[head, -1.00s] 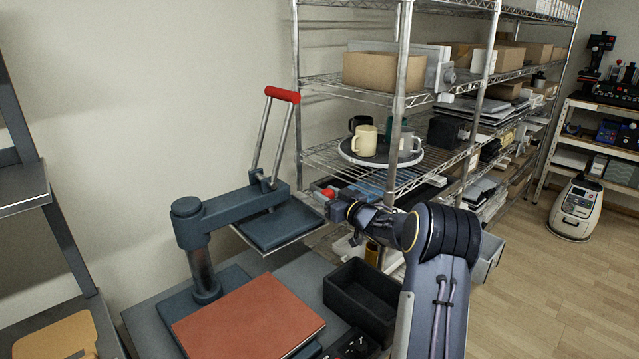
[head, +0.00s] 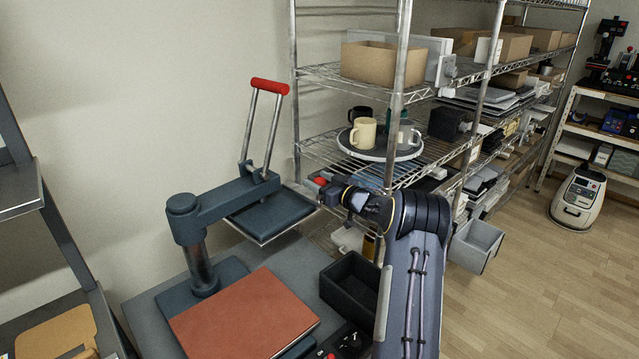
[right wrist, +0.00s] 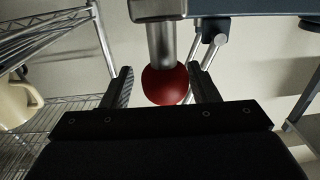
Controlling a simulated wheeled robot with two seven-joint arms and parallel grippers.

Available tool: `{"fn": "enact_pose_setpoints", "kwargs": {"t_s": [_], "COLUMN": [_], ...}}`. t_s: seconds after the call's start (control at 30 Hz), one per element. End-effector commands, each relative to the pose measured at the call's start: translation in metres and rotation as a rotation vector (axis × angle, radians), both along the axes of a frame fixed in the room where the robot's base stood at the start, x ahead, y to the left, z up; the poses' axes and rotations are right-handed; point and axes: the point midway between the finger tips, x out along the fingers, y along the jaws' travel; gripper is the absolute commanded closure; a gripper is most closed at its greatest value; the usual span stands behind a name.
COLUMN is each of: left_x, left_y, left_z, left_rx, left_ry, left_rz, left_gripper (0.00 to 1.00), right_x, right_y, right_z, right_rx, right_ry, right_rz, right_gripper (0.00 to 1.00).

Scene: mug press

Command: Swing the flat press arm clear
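The blue-grey press arm (head: 226,202) reaches right from its upright post (head: 200,268). A flat plate (head: 270,218) hangs under its outer end, off to the back right of the red pad (head: 246,316). A tall handle with a red grip (head: 270,86) rises from it. A red ball knob (head: 320,182) is at the arm's outer end. My right gripper (head: 322,188) is at this knob. In the right wrist view the fingers (right wrist: 163,85) stand open either side of the knob (right wrist: 165,87), with a gap on the left. My left gripper is out of view.
A wire shelf (head: 345,72) stands close behind and right of the knob, with mugs on a round tray (head: 385,153). A dark open bin (head: 352,286) stands right of the red pad. A grey bin (head: 476,246) is further right.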

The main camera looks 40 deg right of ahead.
Motion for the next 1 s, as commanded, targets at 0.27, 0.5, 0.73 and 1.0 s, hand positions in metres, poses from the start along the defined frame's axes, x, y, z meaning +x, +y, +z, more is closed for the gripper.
{"fn": "enact_pose_setpoints", "kwargs": {"t_s": [0.27,0.5,0.73,1.0], "left_x": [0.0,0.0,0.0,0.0], "left_y": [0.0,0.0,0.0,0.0], "left_z": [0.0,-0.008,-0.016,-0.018], "left_rx": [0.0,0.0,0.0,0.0], "left_ry": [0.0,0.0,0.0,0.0], "left_rz": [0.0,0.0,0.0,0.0], "left_gripper": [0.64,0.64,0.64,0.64], "right_x": [-0.001,-0.026,-0.064,-0.078], "right_y": [0.001,-0.001,-0.002,-0.003], "right_z": [-0.002,-0.003,-0.003,-0.001], "right_rx": [0.002,0.001,0.001,0.001], "right_ry": [0.003,0.004,0.003,0.002], "right_rz": [0.004,0.001,0.002,0.003], "right_gripper": [0.42,0.42,0.42,0.42]}}
